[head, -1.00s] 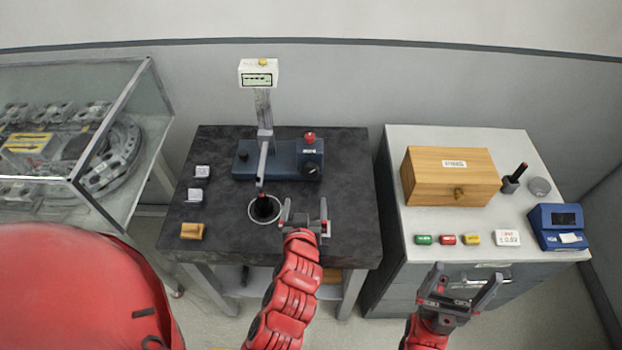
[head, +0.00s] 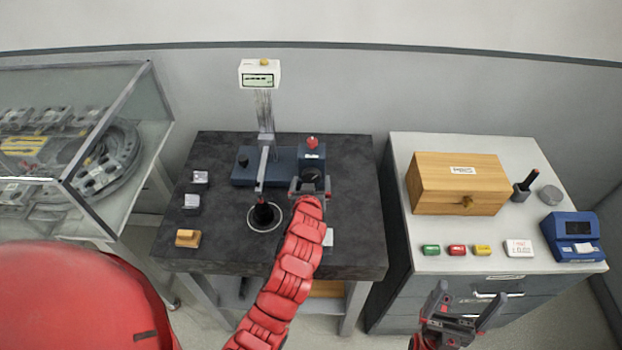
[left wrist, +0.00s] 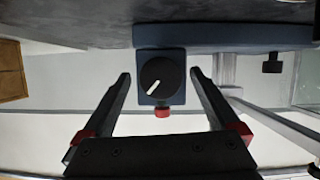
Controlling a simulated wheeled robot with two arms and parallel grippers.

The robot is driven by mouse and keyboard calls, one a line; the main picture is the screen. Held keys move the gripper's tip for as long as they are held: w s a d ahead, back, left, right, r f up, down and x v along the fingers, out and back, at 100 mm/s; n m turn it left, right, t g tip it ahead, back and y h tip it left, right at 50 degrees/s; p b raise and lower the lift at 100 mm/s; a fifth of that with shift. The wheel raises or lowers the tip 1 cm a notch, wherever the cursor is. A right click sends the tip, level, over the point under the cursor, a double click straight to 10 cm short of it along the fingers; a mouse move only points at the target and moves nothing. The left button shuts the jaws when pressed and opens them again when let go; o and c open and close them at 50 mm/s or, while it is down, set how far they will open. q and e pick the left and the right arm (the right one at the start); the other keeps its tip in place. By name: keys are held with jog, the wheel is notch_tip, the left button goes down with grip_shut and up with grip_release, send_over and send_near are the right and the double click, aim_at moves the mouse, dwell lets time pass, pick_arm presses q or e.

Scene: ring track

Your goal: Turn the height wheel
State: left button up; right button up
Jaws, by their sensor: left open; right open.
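My left gripper (head: 310,185) is open in front of the knob. In the left wrist view its fingertips (left wrist: 160,76) lie either side of the knob, with a gap on each side. My right gripper (head: 468,298) is open and empty in front of the grey cabinet.
A black ringed hole (head: 264,214) and small blocks lie left of my left arm. A wooden box (head: 457,184) and blue device (head: 573,236) stand on the right cabinet. A glass case is at left.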

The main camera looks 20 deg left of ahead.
pick_arm(q)
jog(key=shift+w, duration=0.15)
jog(key=c, duration=1.4)
jog(key=shift+o, duration=0.2)
jog(key=shift+f+b, duration=0.2)
jog(key=shift+b, duration=0.5)
jog(key=m+y+b, duration=0.2)
jog(key=m+b, duration=0.1)
jog(key=b, duration=0.3)
jog(key=shift+d+f, duration=0.1)
jog(key=shift+r+m+g+y+b, duration=0.15)
jog(key=shift+m+y+b, duration=0.35)
jog(key=shift+m+b, duration=0.15)
jog(key=shift+r+m+g+y+b, duration=0.1)
jog(key=shift+m+g+y+b, duration=0.05)
jog(key=shift+m+y+b, duration=0.5)
